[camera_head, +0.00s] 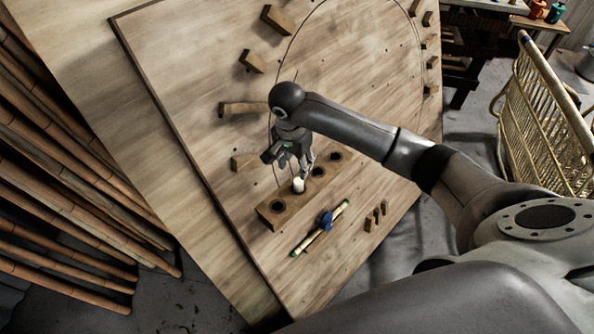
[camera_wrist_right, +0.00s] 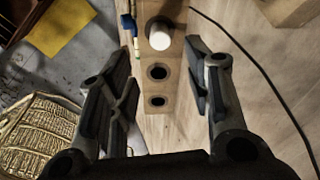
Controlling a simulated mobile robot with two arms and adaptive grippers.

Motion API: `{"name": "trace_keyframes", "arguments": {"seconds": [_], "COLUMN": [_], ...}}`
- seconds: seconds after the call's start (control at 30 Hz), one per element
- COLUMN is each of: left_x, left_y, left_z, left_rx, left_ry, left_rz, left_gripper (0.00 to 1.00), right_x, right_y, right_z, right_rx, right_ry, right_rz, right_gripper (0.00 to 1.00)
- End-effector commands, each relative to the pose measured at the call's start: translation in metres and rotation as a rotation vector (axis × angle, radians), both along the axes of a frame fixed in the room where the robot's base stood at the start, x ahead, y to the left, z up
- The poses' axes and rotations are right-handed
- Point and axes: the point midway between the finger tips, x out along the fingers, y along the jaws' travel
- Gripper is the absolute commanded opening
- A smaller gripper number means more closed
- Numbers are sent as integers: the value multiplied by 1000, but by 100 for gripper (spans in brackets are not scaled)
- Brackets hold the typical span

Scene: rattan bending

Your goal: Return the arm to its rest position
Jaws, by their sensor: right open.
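My right arm (camera_head: 345,125) reaches in from the right over the wooden board. My right gripper (camera_head: 297,158) hangs low over a wooden block with round holes (camera_head: 275,208). A white peg (camera_head: 298,185) stands in one hole, just below the fingers in the head view. In the right wrist view the fingers (camera_wrist_right: 160,105) are spread wide with nothing between them. The white peg (camera_wrist_right: 159,36) shows beyond the fingertips, apart from them, and two dark empty holes (camera_wrist_right: 157,72) lie nearer. My left gripper is not seen.
Wooden blocks (camera_head: 253,61) line a drawn curve on the board (camera_head: 190,60). Bamboo poles (camera_head: 60,180) lean at left; a woven rattan frame (camera_head: 540,110) stands at right.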

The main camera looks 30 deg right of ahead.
Motion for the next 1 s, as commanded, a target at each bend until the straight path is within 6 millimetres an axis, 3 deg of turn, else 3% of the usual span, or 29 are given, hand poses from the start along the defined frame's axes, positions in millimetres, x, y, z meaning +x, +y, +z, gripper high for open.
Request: {"name": "trace_keyframes", "arguments": {"seconds": [0.2, 0.73, 0.87, 1.0], "left_x": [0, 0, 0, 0], "left_y": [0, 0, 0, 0], "left_z": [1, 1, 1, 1], "left_rx": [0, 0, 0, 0], "left_ry": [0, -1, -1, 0], "left_rz": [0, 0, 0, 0], "left_gripper": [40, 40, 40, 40], "right_x": [-1, -2, -7, -30], "right_y": [3, 3, 10, 37], "right_z": [21, 22, 16, -4], "right_rx": [1, 1, 11, 49], "right_ry": [1, 1, 2, -4], "right_rz": [1, 1, 42, 205], "right_gripper": [46, 46, 46, 46]}}
